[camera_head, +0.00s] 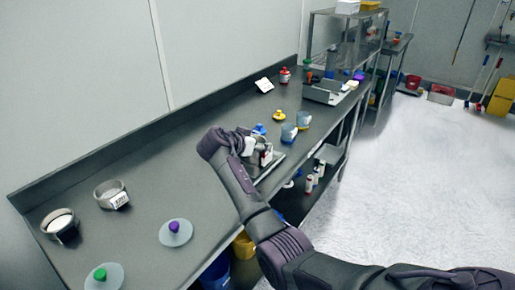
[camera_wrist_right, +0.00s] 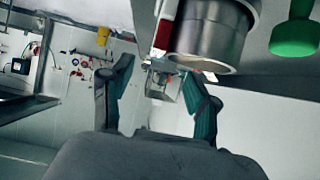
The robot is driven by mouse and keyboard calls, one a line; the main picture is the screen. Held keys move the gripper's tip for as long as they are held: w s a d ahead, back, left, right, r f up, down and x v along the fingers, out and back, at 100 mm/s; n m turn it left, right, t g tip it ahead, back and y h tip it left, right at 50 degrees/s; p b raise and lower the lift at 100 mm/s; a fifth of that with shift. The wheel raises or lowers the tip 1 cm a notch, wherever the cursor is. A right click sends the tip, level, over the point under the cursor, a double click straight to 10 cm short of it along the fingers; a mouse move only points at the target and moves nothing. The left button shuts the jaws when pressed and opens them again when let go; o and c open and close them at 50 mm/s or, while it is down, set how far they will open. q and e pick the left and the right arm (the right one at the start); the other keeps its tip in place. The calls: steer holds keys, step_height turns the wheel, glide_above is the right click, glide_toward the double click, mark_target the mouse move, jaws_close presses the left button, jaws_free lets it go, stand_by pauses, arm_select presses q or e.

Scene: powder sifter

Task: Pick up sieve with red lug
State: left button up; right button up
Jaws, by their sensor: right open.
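In the right wrist view, a metal cylinder like a sieve (camera_wrist_right: 210,35) fills the upper middle, close to the camera. In the head view, two round metal sieves, one farther left (camera_head: 60,230) and one labelled (camera_head: 112,198), stand on the left of the bench. No red lug is clear on them. My left gripper is not in view.
Lids with a purple knob (camera_head: 174,230) and a green knob (camera_head: 100,276) lie on the bench (camera_head: 145,165). A green knob (camera_wrist_right: 295,35) is near in the wrist view. My right arm crosses the bench's front edge.

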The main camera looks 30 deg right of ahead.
steer(key=shift+p+x, duration=0.55)
steer(key=shift+x, duration=0.45)
steer(key=x, duration=0.3)
steer(key=shift+d+f+p, duration=0.1)
steer(key=shift+f+p, duration=0.2)
steer(key=shift+f, duration=0.25)
steer(key=shift+c, duration=0.7)
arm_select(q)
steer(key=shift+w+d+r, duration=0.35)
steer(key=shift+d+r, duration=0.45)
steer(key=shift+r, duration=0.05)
arm_select(e)
jaws_close()
